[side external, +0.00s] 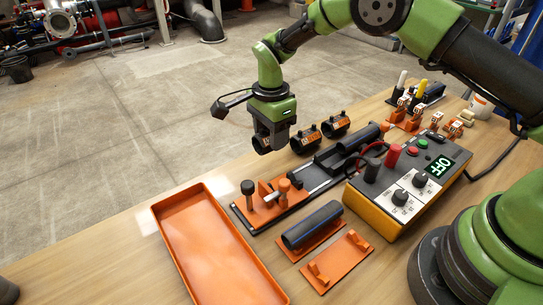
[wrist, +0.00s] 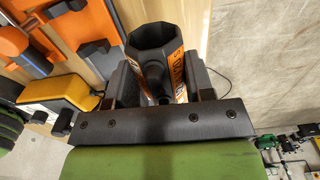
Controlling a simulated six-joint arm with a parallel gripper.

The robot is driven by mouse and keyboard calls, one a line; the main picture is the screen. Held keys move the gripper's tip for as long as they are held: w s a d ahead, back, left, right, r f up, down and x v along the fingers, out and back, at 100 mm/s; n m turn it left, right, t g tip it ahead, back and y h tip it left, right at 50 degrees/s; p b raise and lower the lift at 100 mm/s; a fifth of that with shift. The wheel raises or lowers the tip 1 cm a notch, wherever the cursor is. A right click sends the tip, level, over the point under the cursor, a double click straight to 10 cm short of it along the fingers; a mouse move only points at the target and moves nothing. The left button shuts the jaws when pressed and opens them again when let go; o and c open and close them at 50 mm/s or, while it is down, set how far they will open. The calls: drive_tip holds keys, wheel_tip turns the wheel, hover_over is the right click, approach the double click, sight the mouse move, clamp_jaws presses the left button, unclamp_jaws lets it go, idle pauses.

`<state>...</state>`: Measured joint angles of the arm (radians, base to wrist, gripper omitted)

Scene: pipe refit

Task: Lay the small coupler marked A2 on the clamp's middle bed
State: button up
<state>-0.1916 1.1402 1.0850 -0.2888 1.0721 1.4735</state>
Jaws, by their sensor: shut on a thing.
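My gripper (side external: 273,137) is shut on a short black coupler with an orange band (side external: 261,145). In the wrist view, the coupler (wrist: 152,38) stands between the two jaws, its open end showing. Its printed mark is only partly visible, so I cannot read whether it is A2. I cannot tell whether it touches the table. The clamp (side external: 262,208) is a long dark base with orange posts at its near left end and a black pipe piece toward its far right end. The middle bed (side external: 318,176) lies to the right of and below my gripper in the side view.
Two similar couplers (side external: 305,139) (side external: 336,126) stand just right of my gripper. An orange tray (side external: 158,222) lies in front. A control box reading OFF (side external: 378,210) flanks the clamp. A black pipe on an orange holder (side external: 312,224) and an empty orange cradle (side external: 337,263) lie nearer.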

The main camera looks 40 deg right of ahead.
drive_tip(key=shift+s+d+r, duration=0.2)
drive_tip(key=shift+s+d, duration=1.25)
drive_tip(key=shift+d, duration=0.05)
drive_tip(key=shift+s+d+r, duration=0.2)
drive_tip(key=shift+s+d, duration=1.25)
drive_tip(key=shift+d, duration=0.05)
drive_tip(key=shift+s+d+r, duration=0.2)
drive_tip(key=shift+s+d, duration=1.25)
drive_tip(key=shift+d, duration=0.05)
drive_tip(key=shift+f, duration=0.45)
drive_tip(key=shift+f, duration=0.35)
drive_tip(key=shift+f, duration=0.2)
drive_tip(key=shift+f, duration=0.7)
drive_tip(key=shift+f, duration=0.35)
